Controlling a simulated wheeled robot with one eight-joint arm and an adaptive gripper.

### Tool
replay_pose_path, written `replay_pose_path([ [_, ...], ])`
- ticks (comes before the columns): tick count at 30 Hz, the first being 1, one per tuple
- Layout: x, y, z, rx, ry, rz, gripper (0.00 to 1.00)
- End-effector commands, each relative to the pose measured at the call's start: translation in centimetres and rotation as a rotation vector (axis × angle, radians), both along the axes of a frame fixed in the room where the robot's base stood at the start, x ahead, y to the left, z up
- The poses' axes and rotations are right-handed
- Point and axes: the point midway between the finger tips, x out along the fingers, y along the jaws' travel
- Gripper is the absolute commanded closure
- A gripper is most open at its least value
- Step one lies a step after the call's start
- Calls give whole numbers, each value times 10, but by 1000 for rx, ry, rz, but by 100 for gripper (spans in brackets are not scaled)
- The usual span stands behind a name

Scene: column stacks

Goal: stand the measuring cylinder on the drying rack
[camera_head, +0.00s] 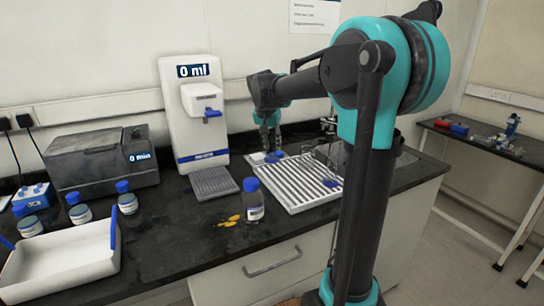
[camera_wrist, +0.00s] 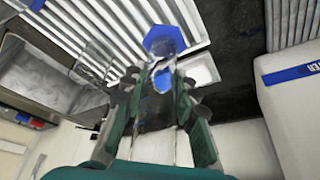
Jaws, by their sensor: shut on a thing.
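My gripper (camera_head: 268,134) is shut on a clear measuring cylinder with a blue hexagonal base (camera_wrist: 163,40). The cylinder points base down below the fingers, and its blue base (camera_head: 274,157) shows over the back left corner of the drying rack. I cannot tell whether the base touches the rack. The drying rack (camera_head: 306,193) is a white ridged tray on the dark bench; its ridges (camera_wrist: 98,22) fill the upper part of the wrist view. In the wrist view my gripper (camera_wrist: 160,88) has a finger on each side of the clear tube.
Clear glassware with a blue base (camera_head: 332,183) is at the rack's right side. A white water dispenser (camera_head: 193,130) stands behind left, with a grey grille before it. A blue-capped bottle (camera_head: 253,205) stands near the rack's front left. A sink lies behind the rack.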

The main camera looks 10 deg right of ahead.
Motion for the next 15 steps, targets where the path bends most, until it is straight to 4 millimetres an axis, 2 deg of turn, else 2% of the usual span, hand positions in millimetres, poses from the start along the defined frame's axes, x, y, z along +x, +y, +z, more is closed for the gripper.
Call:
replay_pose_path([
  [8, 0, 0, -20, 0, 0, 0, 100],
  [15, 0, 0, -50, 0, 0, 0, 100],
])
